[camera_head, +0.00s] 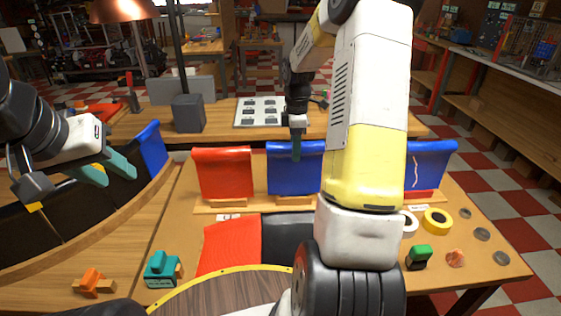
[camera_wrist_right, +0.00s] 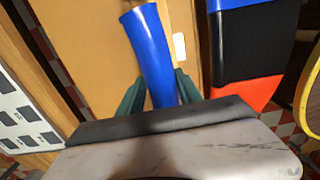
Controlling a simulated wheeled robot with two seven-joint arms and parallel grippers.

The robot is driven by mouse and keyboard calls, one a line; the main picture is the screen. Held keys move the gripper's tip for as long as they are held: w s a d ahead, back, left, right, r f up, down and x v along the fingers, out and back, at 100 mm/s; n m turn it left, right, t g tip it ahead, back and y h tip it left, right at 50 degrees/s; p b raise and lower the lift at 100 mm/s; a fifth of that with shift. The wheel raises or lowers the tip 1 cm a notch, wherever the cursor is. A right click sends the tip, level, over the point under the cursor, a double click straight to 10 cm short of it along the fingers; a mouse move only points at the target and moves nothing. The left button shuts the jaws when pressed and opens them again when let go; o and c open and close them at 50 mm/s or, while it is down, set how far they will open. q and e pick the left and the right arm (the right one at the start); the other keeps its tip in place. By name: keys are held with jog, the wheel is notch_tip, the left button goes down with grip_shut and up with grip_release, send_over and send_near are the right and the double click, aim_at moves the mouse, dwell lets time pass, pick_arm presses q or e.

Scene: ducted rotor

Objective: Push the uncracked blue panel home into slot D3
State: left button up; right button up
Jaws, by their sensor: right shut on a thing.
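A plain blue panel (camera_head: 283,176) with no visible crack stands in a wooden rack (camera_head: 240,207) in the head view. My right gripper (camera_head: 297,155) comes down on its top edge. In the right wrist view the blue panel (camera_wrist_right: 148,50) sits between the two green fingers, which are shut on it. Another blue panel (camera_head: 430,160), with a white crack-like line, stands at the rack's right end, partly behind my arm. A third blue panel (camera_head: 152,147) stands upright on the curved wall at left. My left gripper (camera_head: 112,168) is open and empty near it. I cannot tell which slot is D3.
A red panel (camera_head: 225,172) stands left in the rack. A red panel (camera_head: 232,243) and a black one (camera_head: 285,236) show on the near curved wall. Orange (camera_head: 93,283) and teal (camera_head: 162,268) blocks, tape rolls (camera_head: 437,221) and a green block (camera_head: 419,256) lie around the table.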

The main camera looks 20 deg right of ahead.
jog(key=shift+r, duration=2.4)
